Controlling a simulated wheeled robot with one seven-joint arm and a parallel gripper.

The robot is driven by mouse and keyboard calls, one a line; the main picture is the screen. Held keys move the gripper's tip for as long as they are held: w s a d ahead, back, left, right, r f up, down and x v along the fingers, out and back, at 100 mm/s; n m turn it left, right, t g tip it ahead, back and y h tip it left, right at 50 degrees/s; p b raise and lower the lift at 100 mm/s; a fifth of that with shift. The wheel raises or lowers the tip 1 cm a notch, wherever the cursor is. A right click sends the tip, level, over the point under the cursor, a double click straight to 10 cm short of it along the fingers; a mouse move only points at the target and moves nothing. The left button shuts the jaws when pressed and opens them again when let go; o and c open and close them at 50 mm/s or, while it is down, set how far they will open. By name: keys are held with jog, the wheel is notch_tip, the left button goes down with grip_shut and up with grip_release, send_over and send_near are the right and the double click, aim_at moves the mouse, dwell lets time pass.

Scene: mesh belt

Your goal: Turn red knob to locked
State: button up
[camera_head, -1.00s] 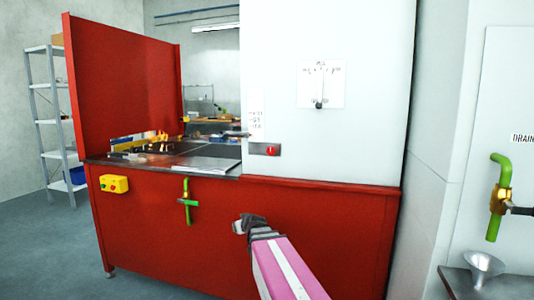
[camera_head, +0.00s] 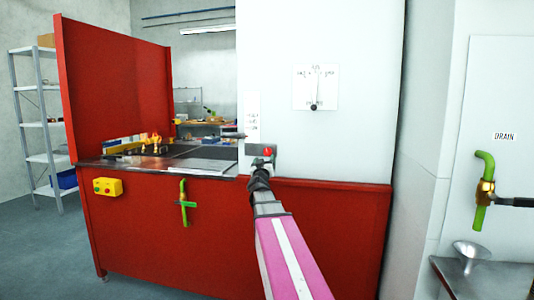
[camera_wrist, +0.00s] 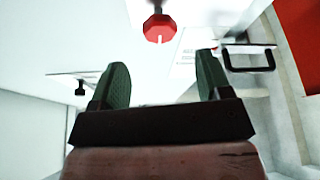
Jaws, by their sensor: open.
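The red knob (camera_head: 267,152) sits on a small grey plate at the lower left of the white panel, just above the red counter. In the wrist view the red knob (camera_wrist: 160,28) is a red many-sided disc with a white mark at its lower edge. My gripper (camera_head: 262,163) is just below and in front of the knob in the head view. In the wrist view my gripper (camera_wrist: 160,82) has its two green-padded fingers apart with nothing between them. The knob lies beyond the fingertips, roughly centred between them, apart from both.
A dial with a black knob (camera_head: 314,107) is on the white panel to the right. A black handle (camera_wrist: 249,57) shows right of my fingers in the wrist view. A green valve handle (camera_head: 184,202) and a yellow button box (camera_head: 107,187) are on the red front.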

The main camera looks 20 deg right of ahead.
aim_at(267, 152)
jog(key=x, duration=0.8)
jog(key=c, duration=0.9)
